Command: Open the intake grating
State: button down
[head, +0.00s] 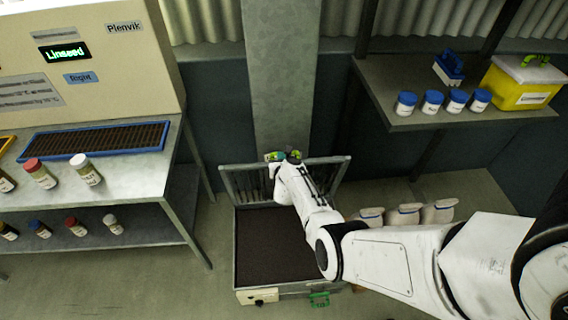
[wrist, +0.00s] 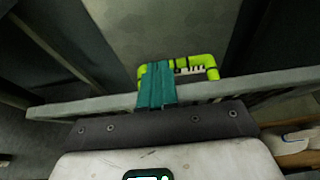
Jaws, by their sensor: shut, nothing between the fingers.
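The intake grating (head: 331,174), a grey barred frame, stands raised, close to upright, along the back edge of the intake box (head: 236,247). The box's mouth is uncovered and dark material (head: 275,245) fills it. The grating's yellow-green handle (wrist: 211,66) shows in the wrist view beyond its grey top bar (wrist: 75,107). My gripper (wrist: 158,68) has teal fingers, shut and empty, at the top bar. They overlap the left part of the handle in view; I cannot tell whether they touch it. In the head view my arm hides part of the grating.
A grey post (head: 283,75) rises just behind the grating. A steel bench (head: 150,170) with jars and a blue-framed tray stands left. A shelf (head: 400,121) with blue-capped jars and a yellow box is at right. Sacks (head: 403,214) stand right of the grating. A green latch (head: 319,299) is on the box front.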

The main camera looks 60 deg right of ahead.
jog(key=s+a+r+p, duration=0.1)
jog(key=r+p, duration=0.2)
jog(key=r, duration=0.1)
jog(key=s+a+r+p, duration=0.1)
jog(key=a+r+p, duration=0.1)
jog(key=r, duration=0.3)
jog(key=shift+s+a+r+p, duration=0.25)
jog(key=shift+s+p, duration=0.05)
jog(key=shift+p, duration=0.1)
dwell(0.4)
